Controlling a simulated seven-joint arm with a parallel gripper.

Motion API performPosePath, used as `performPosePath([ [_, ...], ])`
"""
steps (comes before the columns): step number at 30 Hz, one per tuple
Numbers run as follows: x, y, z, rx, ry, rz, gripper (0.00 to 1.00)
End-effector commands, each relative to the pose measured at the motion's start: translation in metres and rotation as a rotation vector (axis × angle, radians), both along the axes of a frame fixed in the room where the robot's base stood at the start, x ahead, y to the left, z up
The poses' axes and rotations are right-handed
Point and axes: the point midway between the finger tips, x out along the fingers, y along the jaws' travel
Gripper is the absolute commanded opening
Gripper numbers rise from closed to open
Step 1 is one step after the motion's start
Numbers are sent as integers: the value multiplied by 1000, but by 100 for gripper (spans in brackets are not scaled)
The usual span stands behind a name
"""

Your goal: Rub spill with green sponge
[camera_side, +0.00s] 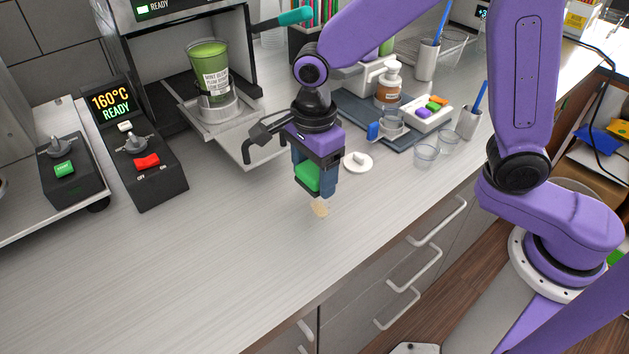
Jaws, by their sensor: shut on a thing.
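The green sponge (308,178) is held between the fingers of my gripper (314,180), which points down and is shut on it. The sponge appears to be a little above the grey counter, though its exact height is hard to tell. The spill (320,207) is a small tan patch on the counter, just below and slightly right of the sponge in the picture. Part of the sponge is hidden by the fingers.
A sealer machine with a green cup (209,72) stands behind at left, beside a control box (140,160). A white round lid (358,162) and two clear cups (425,156) lie to the right. The front left counter (150,270) is clear.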

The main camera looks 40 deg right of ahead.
Motion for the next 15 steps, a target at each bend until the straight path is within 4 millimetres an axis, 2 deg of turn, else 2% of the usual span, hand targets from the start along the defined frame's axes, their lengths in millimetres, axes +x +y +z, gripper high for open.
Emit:
performPosePath([
  [9,0,0,28,1,-2,0,34],
  [15,0,0,32,0,0,0,34],
])
